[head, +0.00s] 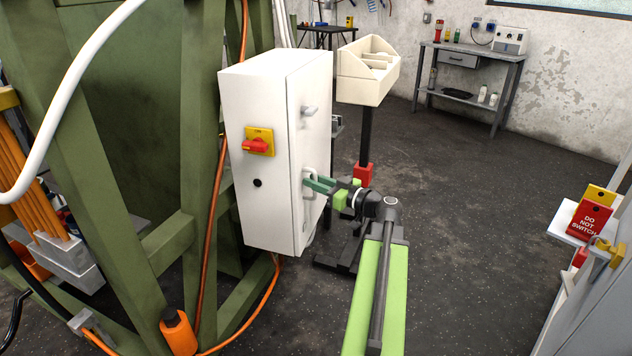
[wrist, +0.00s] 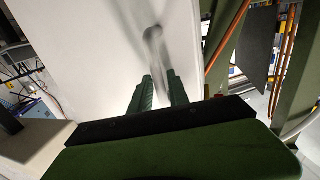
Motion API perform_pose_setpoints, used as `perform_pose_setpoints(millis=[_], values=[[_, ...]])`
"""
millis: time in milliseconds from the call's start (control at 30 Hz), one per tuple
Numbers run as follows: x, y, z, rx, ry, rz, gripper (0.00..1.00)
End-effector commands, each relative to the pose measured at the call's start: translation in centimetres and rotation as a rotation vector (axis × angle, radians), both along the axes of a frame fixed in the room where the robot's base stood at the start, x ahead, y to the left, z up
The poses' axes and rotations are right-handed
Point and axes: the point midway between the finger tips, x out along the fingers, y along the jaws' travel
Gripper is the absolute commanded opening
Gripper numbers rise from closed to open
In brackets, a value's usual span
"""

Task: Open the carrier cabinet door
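The carrier cabinet (head: 258,200) is a white upright box beside the green frame. Its door (head: 318,140) is the right-hand face in the head view and looks shut. The door has an upper handle (head: 310,110) and a lower handle (head: 306,192). My gripper (head: 312,184) is at the lower handle, its green fingers pointing at the door. In the wrist view the two fingertips (wrist: 160,82) are apart, with a blurred grey handle (wrist: 153,45) just beyond or between them. I cannot tell whether they touch it.
A red and yellow switch (head: 257,143) is on the cabinet's other face. A cream bin (head: 366,90) on a black post stands behind the door side. A metal table (head: 465,60) is at the back wall. Open floor (head: 450,180) lies to the right.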

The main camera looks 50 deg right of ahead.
Motion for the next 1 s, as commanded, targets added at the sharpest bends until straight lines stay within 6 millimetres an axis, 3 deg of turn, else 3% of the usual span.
perform_pose_setpoints(millis=[67,233,1000], values=[[-0.01,0.01,0.00,0.000,0.000,0.000,0.21],[0.00,0.03,0.00,0.000,0.000,0.001,0.00],[0.04,0.10,0.00,0.000,0.000,0.002,0.00]])
